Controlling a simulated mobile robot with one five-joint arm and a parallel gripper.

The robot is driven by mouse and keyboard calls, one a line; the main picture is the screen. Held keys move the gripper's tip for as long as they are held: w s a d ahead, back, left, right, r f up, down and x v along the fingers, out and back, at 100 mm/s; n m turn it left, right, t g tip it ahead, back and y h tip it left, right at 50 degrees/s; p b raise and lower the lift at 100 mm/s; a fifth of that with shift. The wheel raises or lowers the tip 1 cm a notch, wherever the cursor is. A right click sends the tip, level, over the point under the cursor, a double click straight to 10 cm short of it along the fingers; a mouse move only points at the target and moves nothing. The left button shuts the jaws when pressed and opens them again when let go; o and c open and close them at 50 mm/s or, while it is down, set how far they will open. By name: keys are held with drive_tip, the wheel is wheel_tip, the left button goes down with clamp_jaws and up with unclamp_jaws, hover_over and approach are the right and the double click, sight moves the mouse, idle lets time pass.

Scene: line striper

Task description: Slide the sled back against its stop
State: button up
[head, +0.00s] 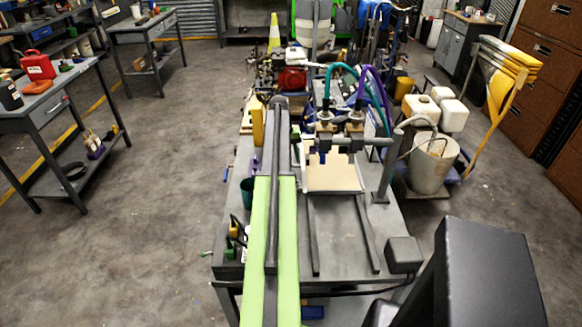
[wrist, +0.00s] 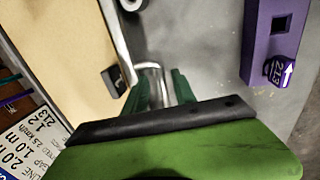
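The sled is a flat tan board (head: 333,174) on the grey table, under the heads of a metal frame. Its tan surface (wrist: 60,50) fills the upper left of the wrist view, with a grey edge along its right side. My gripper (wrist: 162,88) has its two dark green fingers apart, beside that edge. A shiny metal handle-like piece (wrist: 152,70) shows between the fingertips; whether they touch it I cannot tell. In the head view my green arm hides the gripper. I cannot make out the stop for certain.
A purple block (wrist: 268,40) with a label marked 213 stands to the right of the fingers. Two dark rails (head: 364,235) run along the bare near part of the table (head: 340,240). Teal and purple hoses (head: 372,85) rise behind the frame. A bucket (head: 433,162) stands to the right.

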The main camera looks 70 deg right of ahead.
drive_tip(key=shift+c, duration=0.2)
clamp_jaws()
drive_tip(key=shift+d, duration=0.1)
idle(1.2)
